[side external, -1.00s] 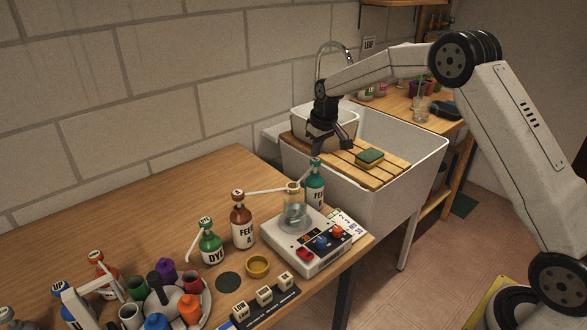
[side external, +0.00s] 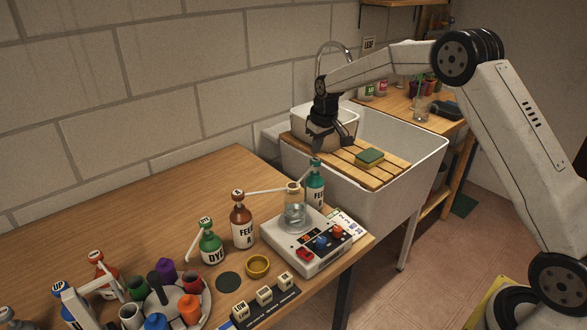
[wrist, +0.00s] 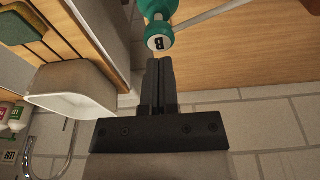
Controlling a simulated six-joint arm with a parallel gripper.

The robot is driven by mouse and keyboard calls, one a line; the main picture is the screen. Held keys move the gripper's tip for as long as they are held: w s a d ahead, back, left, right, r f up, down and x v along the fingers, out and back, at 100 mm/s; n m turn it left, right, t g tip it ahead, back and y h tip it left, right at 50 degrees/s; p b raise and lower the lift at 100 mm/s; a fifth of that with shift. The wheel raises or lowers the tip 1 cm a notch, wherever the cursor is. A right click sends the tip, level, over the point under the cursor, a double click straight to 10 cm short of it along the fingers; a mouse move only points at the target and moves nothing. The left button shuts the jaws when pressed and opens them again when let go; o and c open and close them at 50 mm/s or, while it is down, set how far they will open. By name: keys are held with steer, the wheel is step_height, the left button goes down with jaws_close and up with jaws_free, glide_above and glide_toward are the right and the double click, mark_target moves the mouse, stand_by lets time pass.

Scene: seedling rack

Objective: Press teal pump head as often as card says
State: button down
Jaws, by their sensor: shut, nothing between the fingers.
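The teal bottle (side external: 315,190), its label partly hidden, stands behind the stirrer unit. Its pump head (side external: 315,163) has a pale spout reaching left over the glass beaker (side external: 294,212), which holds some clear liquid. In the wrist view the pump head (wrist: 160,40) shows a "B" on its top, just ahead of my fingertips. My gripper (side external: 318,151) is shut and empty, pointing down just above the pump head with a small gap visible. A white printed card (side external: 348,222) lies by the stirrer; its text is too small to read.
The stirrer unit (side external: 300,250) has red and blue controls. A brown FEED A bottle (side external: 242,225) and a green DYE bottle (side external: 211,247) stand left of it. The sink (side external: 405,165) with a slatted board and sponge (side external: 369,158) lies behind.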

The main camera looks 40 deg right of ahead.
mark_target(316, 159)
steer(key=shift+f, duration=1.75)
steer(key=shift+r, duration=1.75)
steer(key=shift+r, duration=0.15)
step_height(316, 159, up, 6)
steer(key=shift+f, duration=0.15)
stand_by(0.3)
steer(key=s+a+f, duration=0.2)
steer(key=s+a, duration=0.1)
steer(key=s, duration=0.7)
steer(key=s+a+f, duration=0.3)
steer(key=s, duration=0.7)
steer(key=s+a+f, duration=0.3)
steer(key=s, duration=0.7)
steer(key=shift+a+f, duration=0.2)
steer(key=shift+a, duration=0.15)
